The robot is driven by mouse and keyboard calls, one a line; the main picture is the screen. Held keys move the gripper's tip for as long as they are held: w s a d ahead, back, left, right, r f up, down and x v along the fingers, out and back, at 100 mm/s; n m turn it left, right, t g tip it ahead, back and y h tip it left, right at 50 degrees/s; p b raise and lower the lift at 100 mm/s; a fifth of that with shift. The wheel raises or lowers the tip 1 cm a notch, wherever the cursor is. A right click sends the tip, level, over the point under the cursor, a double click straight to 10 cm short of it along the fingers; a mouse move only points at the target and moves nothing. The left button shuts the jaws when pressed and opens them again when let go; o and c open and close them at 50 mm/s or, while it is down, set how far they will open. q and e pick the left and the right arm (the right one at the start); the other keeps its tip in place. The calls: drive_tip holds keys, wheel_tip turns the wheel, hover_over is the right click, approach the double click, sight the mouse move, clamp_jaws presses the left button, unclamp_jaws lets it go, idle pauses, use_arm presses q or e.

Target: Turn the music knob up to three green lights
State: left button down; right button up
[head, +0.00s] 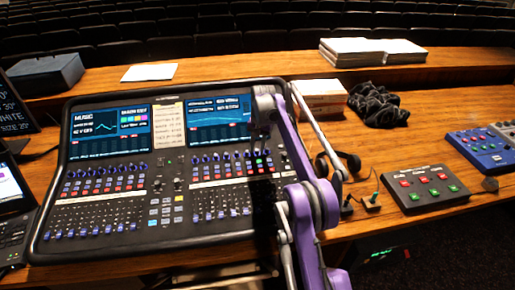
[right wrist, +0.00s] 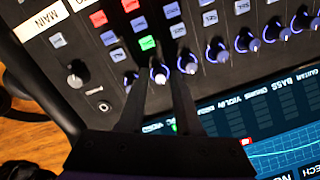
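The mixing desk (head: 150,250) stands on the wooden table in the head view, with two lit screens and rows of blue knobs. My right gripper (head: 262,152) points down at the right end of its upper knob row. In the right wrist view, the two dark fingers (right wrist: 161,66) stand apart on either side of a blue knob with a pale top (right wrist: 160,74). Contact cannot be made out. One small green light (right wrist: 175,126) shows on the screen edge beside this knob. Its screen label is partly hidden by a finger. My left gripper is out of view.
More knobs (right wrist: 187,65) sit close beside the fingers, with lit red and green buttons (right wrist: 147,43) above.

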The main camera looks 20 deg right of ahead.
clamp_jaws()
drive_tip(key=shift+m, duration=0.4)
drive_tip(key=shift+m+p, duration=0.3)
drive_tip(key=shift+m, duration=0.9)
drive_tip(key=shift+m+t, duration=0.3)
drive_tip(key=shift+m, duration=1.2)
unclamp_jaws()
